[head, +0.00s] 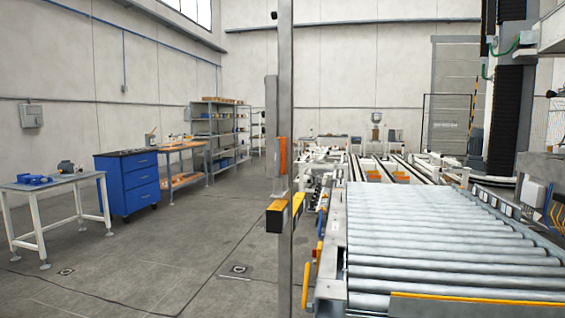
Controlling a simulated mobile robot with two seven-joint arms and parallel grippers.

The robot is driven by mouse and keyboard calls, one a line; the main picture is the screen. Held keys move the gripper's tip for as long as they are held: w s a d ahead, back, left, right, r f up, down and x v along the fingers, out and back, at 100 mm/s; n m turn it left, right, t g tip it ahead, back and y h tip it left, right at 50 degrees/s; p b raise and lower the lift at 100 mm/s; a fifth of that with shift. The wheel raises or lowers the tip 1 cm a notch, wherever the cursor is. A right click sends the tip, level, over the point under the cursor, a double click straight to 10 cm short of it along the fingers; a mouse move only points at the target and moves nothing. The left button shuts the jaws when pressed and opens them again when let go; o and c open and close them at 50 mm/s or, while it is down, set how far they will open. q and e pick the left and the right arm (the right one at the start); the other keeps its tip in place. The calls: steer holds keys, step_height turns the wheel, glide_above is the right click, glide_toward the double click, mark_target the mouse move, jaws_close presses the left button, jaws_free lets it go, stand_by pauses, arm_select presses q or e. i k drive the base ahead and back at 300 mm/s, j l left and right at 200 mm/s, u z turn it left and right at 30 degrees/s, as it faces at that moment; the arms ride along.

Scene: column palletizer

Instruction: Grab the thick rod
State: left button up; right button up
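I cannot make out a thick rod for certain in the head view. A small table (84,177) at the left bears blue items (34,180) and a small dark and grey object (67,167), too small to identify. A workbench (182,146) with small items on it stands farther back. Neither of my grippers shows in this view.
A roller conveyor (440,235) fills the right front. A tall grey post (285,90) with yellow-and-black sensor blocks stands left of it. A blue drawer cabinet (128,187) and grey shelves (215,131) line the left. The floor between is clear, with small floor fittings.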

mark_target(282, 139)
steer(key=l, duration=0.25)
steer(key=i+j+z, duration=0.15)
steer(key=i, duration=0.2)
steer(key=i+j+z, duration=0.1)
steer(key=i, duration=0.3)
steer(key=i+j+z, duration=0.15)
steer(key=i, duration=0.2)
